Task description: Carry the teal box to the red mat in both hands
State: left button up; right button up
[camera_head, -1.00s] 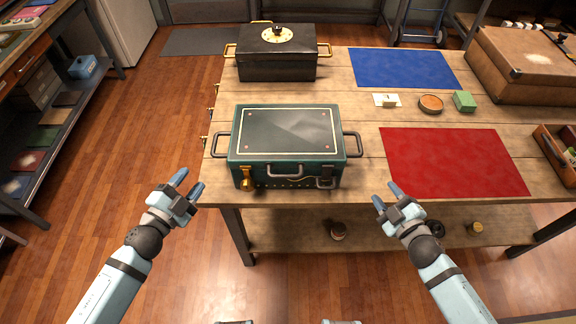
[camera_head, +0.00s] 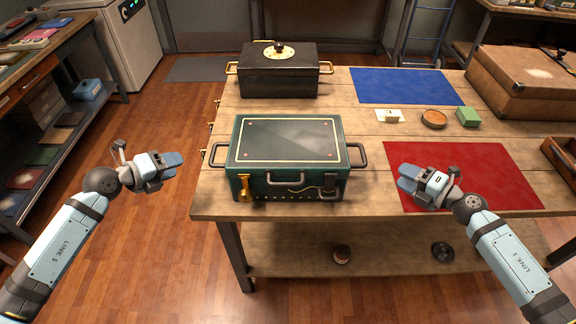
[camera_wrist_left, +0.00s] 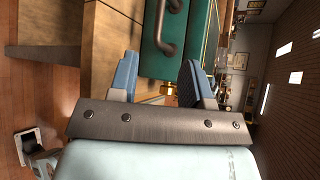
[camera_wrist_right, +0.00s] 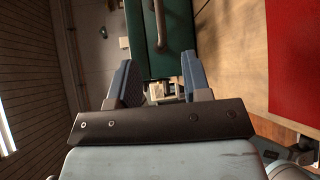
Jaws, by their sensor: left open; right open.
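The teal box (camera_head: 288,141) sits closed and upright on the wooden table's near left part, with a dark handle on each side. The red mat (camera_head: 465,172) lies flat on the table to the box's right. My left gripper (camera_head: 178,163) is open and empty, left of the box and apart from its left handle. My right gripper (camera_head: 408,178) is open and empty, right of the box and in front of the mat's left part. The box's teal side and a dark handle show beyond the fingers in the left wrist view (camera_wrist_left: 203,38) and the right wrist view (camera_wrist_right: 178,28).
A black box (camera_head: 279,77) with gold handles stands behind the teal box. A blue mat (camera_head: 407,86) lies at the back.

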aim_at(213, 152)
pick_arm(q)
jog(key=x, duration=1.3)
jog(key=shift+w+d+f, duration=0.1)
jog(key=shift+w+d, duration=0.1)
pick_arm(e)
jog(key=x, duration=1.3)
jog(key=shift+w+a, duration=0.2)
jog(key=shift+a, duration=0.05)
pick_arm(q)
jog(key=shift+c, duration=0.2)
pick_arm(e)
jog(key=shift+c, duration=0.2)
pick_arm(q)
grip_shut()
pick_arm(e)
grip_shut()
jog(key=shift+r, duration=0.1)
